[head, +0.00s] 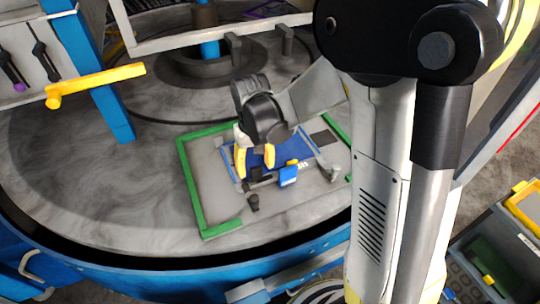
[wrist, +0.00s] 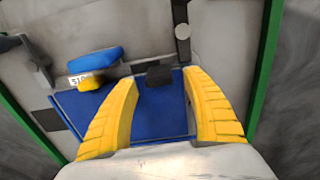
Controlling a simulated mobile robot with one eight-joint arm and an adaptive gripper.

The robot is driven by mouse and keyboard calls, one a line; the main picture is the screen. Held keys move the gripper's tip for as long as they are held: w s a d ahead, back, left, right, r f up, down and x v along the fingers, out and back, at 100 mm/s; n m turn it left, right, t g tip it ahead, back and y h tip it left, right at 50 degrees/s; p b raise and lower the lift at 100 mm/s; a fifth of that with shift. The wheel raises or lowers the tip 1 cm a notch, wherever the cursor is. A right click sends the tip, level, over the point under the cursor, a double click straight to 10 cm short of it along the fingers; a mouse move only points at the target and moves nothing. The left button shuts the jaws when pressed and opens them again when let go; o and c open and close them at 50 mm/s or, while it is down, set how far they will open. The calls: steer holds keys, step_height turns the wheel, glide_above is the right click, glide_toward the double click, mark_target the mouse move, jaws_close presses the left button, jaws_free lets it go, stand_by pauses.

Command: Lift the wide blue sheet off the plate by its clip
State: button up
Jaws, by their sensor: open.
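The wide blue sheet (wrist: 158,112) lies on the grey plate (head: 222,203), which has green edge strips. A small black clip (wrist: 158,74) sits at the sheet's edge, and a blue block (wrist: 95,62) with a yellow tab and a white label stands beside it to the left. The block also shows in the head view (head: 288,176). My gripper (wrist: 160,78) is open and empty above the sheet, its yellow fingers on either side of the black clip in the wrist view. The gap in height is unclear. In the head view, my gripper (head: 255,158) hides part of the sheet.
A dark peg (head: 253,202) stands on the plate's near side, and a grey post (head: 331,173) at its right. A yellow handle (head: 95,82) juts out at the left from a blue upright (head: 95,60). The round table's left side is clear.

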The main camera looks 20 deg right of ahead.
steer(key=shift+f, duration=0.3)
jaws_close()
steer(key=shift+r, duration=0.15)
